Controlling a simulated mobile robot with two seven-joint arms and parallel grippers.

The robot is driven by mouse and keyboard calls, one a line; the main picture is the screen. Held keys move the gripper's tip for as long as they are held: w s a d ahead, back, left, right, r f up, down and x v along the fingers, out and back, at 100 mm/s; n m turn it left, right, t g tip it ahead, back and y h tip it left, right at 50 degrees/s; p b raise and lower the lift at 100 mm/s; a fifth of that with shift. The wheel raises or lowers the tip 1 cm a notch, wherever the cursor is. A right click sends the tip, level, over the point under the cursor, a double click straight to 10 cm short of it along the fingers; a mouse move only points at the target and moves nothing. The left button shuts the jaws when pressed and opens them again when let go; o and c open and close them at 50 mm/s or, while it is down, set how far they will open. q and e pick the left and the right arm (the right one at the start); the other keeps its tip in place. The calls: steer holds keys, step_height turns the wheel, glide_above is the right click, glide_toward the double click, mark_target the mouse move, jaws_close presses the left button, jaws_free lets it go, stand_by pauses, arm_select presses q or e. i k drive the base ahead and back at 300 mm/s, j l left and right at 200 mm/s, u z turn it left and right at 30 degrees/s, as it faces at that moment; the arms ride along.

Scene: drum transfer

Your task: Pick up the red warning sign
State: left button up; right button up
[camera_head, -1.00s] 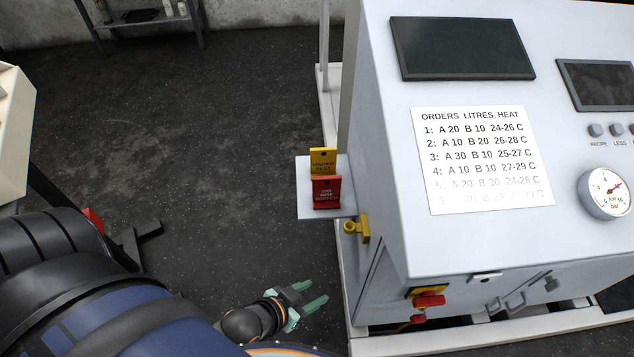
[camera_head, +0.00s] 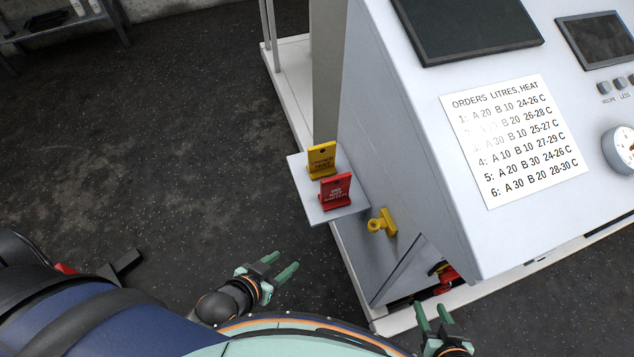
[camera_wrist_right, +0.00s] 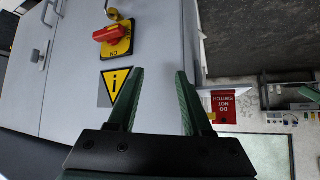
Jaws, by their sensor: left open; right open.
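The red warning sign (camera_head: 336,191) stands upright on a small grey shelf (camera_head: 316,212) on the side of the white cabinet. A yellow sign (camera_head: 321,160) stands just behind it. In the right wrist view the red sign (camera_wrist_right: 223,106) appears upside down, to the right of my fingers. My left gripper (camera_head: 285,264) is open and empty, lower left of the shelf in the picture. My right gripper (camera_head: 432,308) is open and empty at the bottom, lower right of the shelf; its fingers (camera_wrist_right: 159,72) also show in the right wrist view. Neither gripper touches the sign.
A yellow knob-like fitting (camera_head: 382,222) sticks out of the cabinet side near the shelf. The cabinet (camera_head: 400,170) fills the right. A red switch on a yellow plate (camera_wrist_right: 115,38) shows in the right wrist view. The dark floor (camera_head: 170,150) left of the shelf is clear.

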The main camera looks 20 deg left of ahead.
mark_target(335, 189)
steer(key=j, duration=0.65)
steer(key=i+j, duration=0.1)
steer(key=j, duration=0.55)
